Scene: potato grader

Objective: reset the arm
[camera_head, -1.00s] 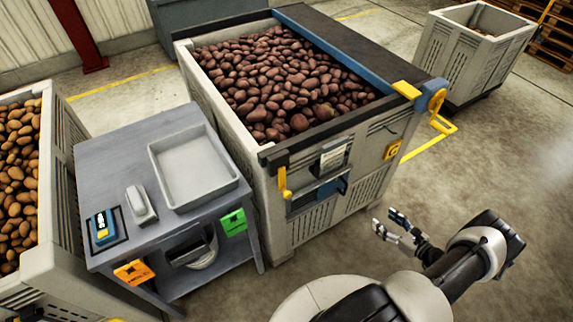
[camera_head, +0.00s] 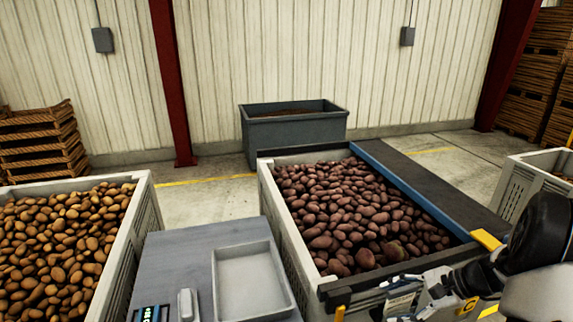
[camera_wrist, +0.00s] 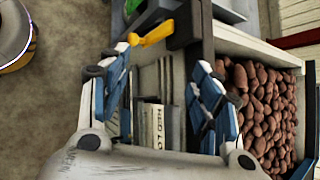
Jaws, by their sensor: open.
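My gripper (camera_head: 400,292) is at the lower right of the head view, by the front edge of the large grey crate (camera_head: 283,232) of red potatoes (camera_head: 355,215). In the wrist view my gripper (camera_wrist: 163,70) has its two blue and white fingers spread apart, with nothing between them. Behind the fingers is the crate's front, with a white label (camera_wrist: 154,116), a yellow handle (camera_wrist: 155,33) and a dark rim. Red potatoes (camera_wrist: 258,100) show at the right. In the head view the lower part of the crate's front is out of frame.
A grey table (camera_head: 185,252) with a shallow tray (camera_head: 282,272), a small white item (camera_head: 187,304) and a blue display device (camera_head: 150,314) stands left of the crate. A crate of yellow potatoes (camera_head: 150,215) is at far left. A dark bin (camera_head: 292,130) stands behind.

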